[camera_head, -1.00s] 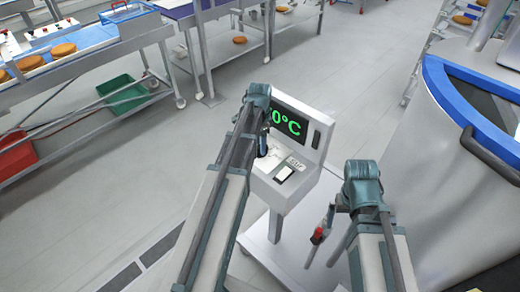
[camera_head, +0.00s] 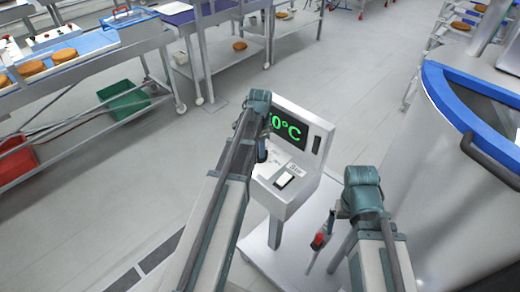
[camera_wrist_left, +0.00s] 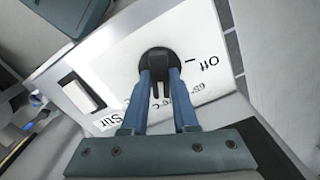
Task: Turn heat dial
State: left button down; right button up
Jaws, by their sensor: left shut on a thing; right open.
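The black heat dial (camera_wrist_left: 157,58) sits on a white label panel in the left wrist view, with an "Off" mark beside it and other print partly covered. My left gripper (camera_wrist_left: 160,76) is shut on the dial, its two blue fingers on either side of the knob. In the head view my left arm hides the dial and most of the left gripper (camera_head: 262,152). The control stand (camera_head: 305,165) carries a screen (camera_head: 285,127) with green digits ending in "0°C"; its left part is hidden. My right gripper (camera_head: 322,236) is open and empty, low beside the stand.
A white rocker switch (camera_head: 284,180) is on the stand's panel. A large steel vat with a blue rim (camera_head: 450,100) stands close at the right. Conveyor tables with brown rounds (camera_head: 65,55) are at the upper left. Floor between is clear.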

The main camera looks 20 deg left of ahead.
pick_arm(q)
jog(key=n, duration=0.9)
jog(key=shift+n, duration=0.4)
jog(key=n, duration=0.5)
jog(key=shift+a+n, duration=0.1)
jog(key=shift+n, duration=2.3)
jog(key=c, duration=0.7)
grip_release()
